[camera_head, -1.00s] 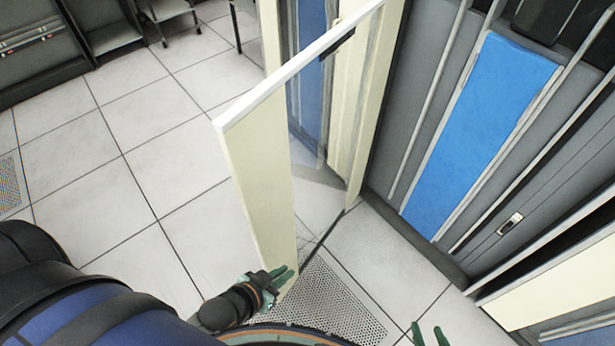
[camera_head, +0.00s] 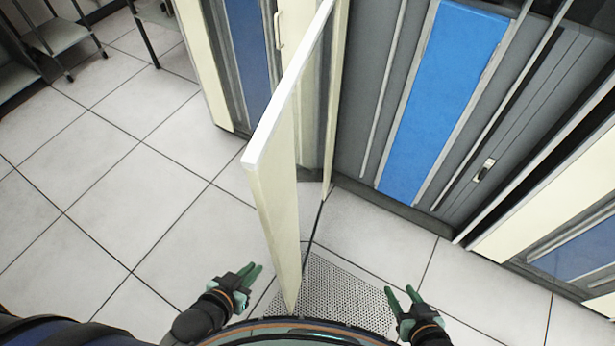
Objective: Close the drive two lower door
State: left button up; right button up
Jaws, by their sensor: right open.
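A tall cream door (camera_head: 280,205) with a white top edge stands swung open, sticking out from the cabinet towards me. I take it to be the drive two lower door. Its hinge side meets the cabinet front near the middle of the view. My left gripper (camera_head: 250,272) is low in the view, left of the door and apart from it, with its fingers slightly parted and empty. My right gripper (camera_head: 402,298) is low in the view, right of the door, open and empty. The door's lower near end comes close to my base.
The open cabinet bay shows grey walls and a blue panel (camera_head: 445,95). Another cream cabinet front (camera_head: 545,200) stands at the right. Metal shelving (camera_head: 60,40) is at the far left. The tiled floor (camera_head: 130,205) left of the door is clear; a perforated tile (camera_head: 335,290) lies between my grippers.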

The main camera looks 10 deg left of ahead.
aim_at(270, 163)
jog(key=j+z, duration=0.35)
jog(key=j, duration=0.4)
jog(key=j+z, duration=0.35)
jog(key=j, duration=0.45)
jog(key=k+l, duration=0.1)
